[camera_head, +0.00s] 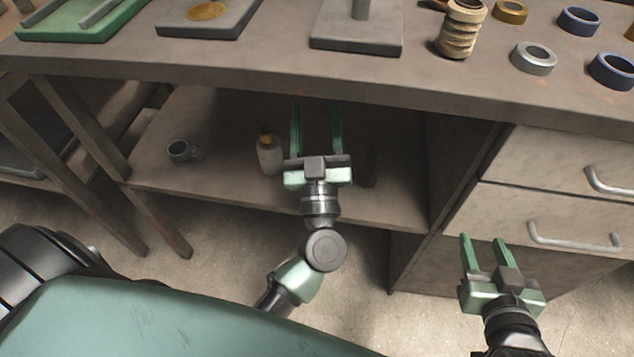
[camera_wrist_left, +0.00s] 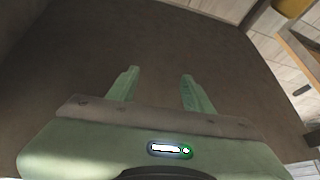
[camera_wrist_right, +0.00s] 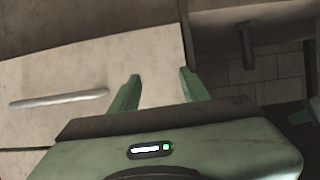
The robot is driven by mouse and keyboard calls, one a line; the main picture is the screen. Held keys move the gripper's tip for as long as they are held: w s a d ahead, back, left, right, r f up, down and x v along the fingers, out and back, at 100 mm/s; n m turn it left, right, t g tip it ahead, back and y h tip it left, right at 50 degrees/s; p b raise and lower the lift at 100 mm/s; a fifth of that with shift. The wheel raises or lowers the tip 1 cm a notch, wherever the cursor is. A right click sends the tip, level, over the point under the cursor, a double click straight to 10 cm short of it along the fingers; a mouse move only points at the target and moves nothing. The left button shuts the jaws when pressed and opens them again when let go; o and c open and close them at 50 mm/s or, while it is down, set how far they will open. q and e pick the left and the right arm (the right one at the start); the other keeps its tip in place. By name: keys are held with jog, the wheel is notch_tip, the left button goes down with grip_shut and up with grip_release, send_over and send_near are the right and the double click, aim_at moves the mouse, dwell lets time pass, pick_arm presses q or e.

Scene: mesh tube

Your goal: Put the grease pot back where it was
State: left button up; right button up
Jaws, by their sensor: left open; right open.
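My left gripper (camera_head: 315,110) is open and empty, inside the lower shelf space under the bench top; the left wrist view shows its fingers (camera_wrist_left: 158,80) apart with only a bare brown surface beyond. My right gripper (camera_head: 482,240) is open and empty in front of the drawers; its fingers also show apart in the right wrist view (camera_wrist_right: 157,82). A small grey pot-like thing (camera_head: 180,152) lies at the left of the lower shelf. I cannot tell for sure whether it is the grease pot.
On the lower shelf (camera_head: 225,190), a pale bottle with a yellow top (camera_head: 268,155) stands just left of my left gripper, and a dark upright cylinder (camera_head: 369,167) to its right. The bench top (camera_head: 280,70) overhangs them. Drawer handles (camera_head: 575,240) stick out at the right.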

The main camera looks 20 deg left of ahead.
pick_arm(q)
jog(key=s+d+f+m+h, duration=0.2)
jog(key=d+m+h, duration=0.8)
jog(key=h, duration=0.6)
jog(key=s+a+f+g+y, duration=0.1)
jog(key=s+a+f+g, duration=0.1)
jog(key=f, duration=0.3)
jog(key=s+a+f+g+y, duration=0.2)
jog(key=a+f+g, duration=0.1)
jog(key=f+g, duration=0.2)
jog(key=shift+s+a, duration=0.3)
jog(key=shift+s, duration=0.1)
